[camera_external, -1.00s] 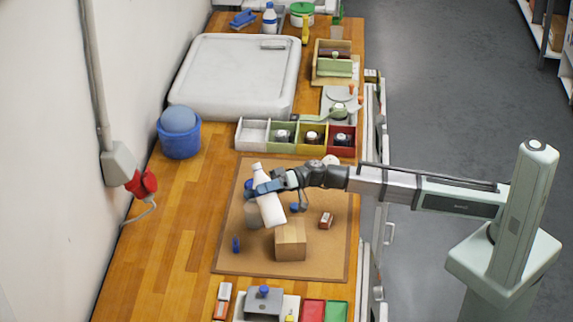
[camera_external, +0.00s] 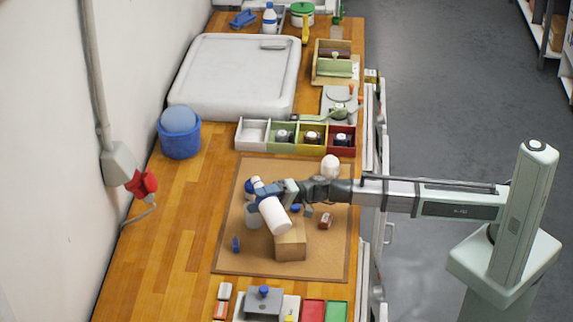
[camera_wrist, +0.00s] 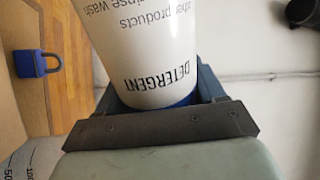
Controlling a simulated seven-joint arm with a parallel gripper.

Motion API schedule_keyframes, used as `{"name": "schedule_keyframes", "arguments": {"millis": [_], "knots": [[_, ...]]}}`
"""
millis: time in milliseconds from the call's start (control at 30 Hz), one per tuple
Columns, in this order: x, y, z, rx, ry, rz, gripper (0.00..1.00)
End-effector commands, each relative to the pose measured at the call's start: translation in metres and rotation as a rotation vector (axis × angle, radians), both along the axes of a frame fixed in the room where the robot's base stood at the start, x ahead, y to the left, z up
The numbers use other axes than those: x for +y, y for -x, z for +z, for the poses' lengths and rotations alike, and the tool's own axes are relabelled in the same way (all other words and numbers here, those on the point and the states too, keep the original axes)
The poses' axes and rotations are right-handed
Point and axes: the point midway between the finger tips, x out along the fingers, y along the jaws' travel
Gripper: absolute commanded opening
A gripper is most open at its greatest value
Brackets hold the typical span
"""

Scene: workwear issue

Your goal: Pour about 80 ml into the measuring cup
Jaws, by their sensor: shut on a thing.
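My gripper (camera_external: 268,191) is shut on a white detergent bottle (camera_external: 273,216) over the brown mat (camera_external: 230,262). The bottle is tilted, and its printed side fills the middle of the wrist view (camera_wrist: 145,45). The grey measuring cup (camera_external: 253,217) stands on the mat just left of the bottle, partly hidden by it. A scale with numbers, probably the cup's, shows at the lower left of the wrist view (camera_wrist: 18,163). I cannot make out the bottle's mouth, any stream, or the level in the cup.
A cardboard box (camera_external: 290,244) stands close in front of the bottle. A blue padlock (camera_external: 236,244), a small red-brown item (camera_external: 326,221) and a white round object (camera_external: 330,166) are nearby. A divided tray (camera_external: 252,134) lies behind the mat.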

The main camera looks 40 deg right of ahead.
Motion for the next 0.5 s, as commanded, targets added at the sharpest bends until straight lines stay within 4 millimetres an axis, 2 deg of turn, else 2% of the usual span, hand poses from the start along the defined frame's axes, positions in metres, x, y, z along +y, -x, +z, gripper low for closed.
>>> {"name": "schedule_keyframes", "arguments": {"millis": [500], "knots": [[-0.001, -0.0045, -0.0018, 0.088, -0.021, 0.001, 0.27]]}}
